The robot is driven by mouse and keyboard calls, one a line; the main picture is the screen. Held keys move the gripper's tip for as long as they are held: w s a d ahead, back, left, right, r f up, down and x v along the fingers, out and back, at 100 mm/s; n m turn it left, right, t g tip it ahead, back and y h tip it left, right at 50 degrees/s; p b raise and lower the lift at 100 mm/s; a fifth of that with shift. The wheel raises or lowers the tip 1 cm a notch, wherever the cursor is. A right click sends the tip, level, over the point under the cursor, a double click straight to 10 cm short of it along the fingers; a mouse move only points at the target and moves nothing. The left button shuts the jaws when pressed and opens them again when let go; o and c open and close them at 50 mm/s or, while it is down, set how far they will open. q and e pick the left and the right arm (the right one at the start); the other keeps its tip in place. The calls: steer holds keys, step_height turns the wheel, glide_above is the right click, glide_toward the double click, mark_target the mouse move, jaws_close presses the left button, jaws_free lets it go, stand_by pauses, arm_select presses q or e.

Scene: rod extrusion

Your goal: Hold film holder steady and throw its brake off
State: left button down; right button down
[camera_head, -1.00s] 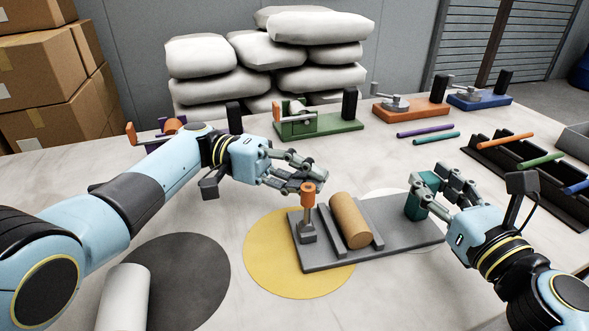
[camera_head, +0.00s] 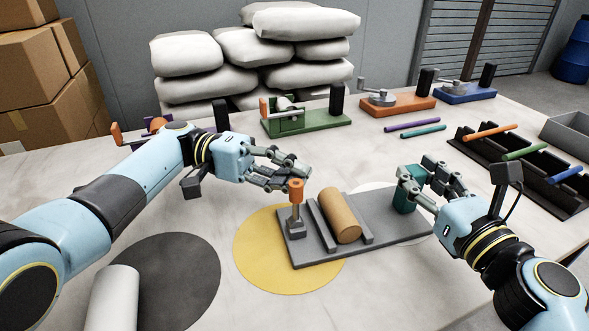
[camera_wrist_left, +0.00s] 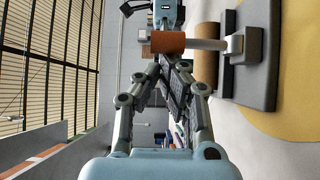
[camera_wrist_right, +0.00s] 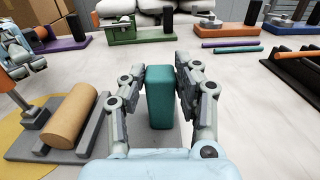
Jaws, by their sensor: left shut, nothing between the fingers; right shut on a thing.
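The film holder is a grey plate (camera_head: 375,243) with a tan roll (camera_head: 341,215) lying between two rails. Its brake lever (camera_head: 296,195) stands upright at the left end, topped by an orange knob. A teal block (camera_head: 405,200) stands at its right end. My right gripper (camera_head: 412,172) is shut on the teal block, which also shows between its fingers in the right wrist view (camera_wrist_right: 160,98). My left gripper (camera_head: 300,176) is shut and empty, its fingertips just behind and above the orange knob. The knob also shows before the fingers in the left wrist view (camera_wrist_left: 168,42); contact is unclear.
A yellow disc (camera_head: 262,262) lies under the plate's left end. A dark disc (camera_head: 190,285) and white cylinder (camera_head: 113,298) are at front left. Green (camera_head: 305,123), orange (camera_head: 398,106) and blue (camera_head: 466,93) stations stand behind. A black rack (camera_head: 515,175) holds colored rods at right.

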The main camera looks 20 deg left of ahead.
mark_target(293, 199)
arm_select(q)
steer(key=shift+s+a, duration=0.2)
steer(key=shift+a, duration=0.1)
steer(key=shift+s+a+f, duration=0.15)
steer(key=shift+s+a, duration=0.2)
steer(key=shift+a, duration=0.25)
steer(key=shift+s+a+f, duration=0.15)
steer(key=shift+s+a, duration=0.2)
steer(key=shift+a, duration=0.2)
steer(key=shift+s+a+f, duration=0.55)
steer(key=shift+a+f, duration=0.2)
steer(key=shift+a, duration=0.15)
steer(key=shift+a+f, duration=0.1)
steer(key=a, duration=0.5)
steer(key=w+a, duration=0.1)
steer(key=a, duration=0.1)
steer(key=shift+a, duration=0.25)
arm_select(e)
steer(key=c, duration=0.9)
jaws_free()
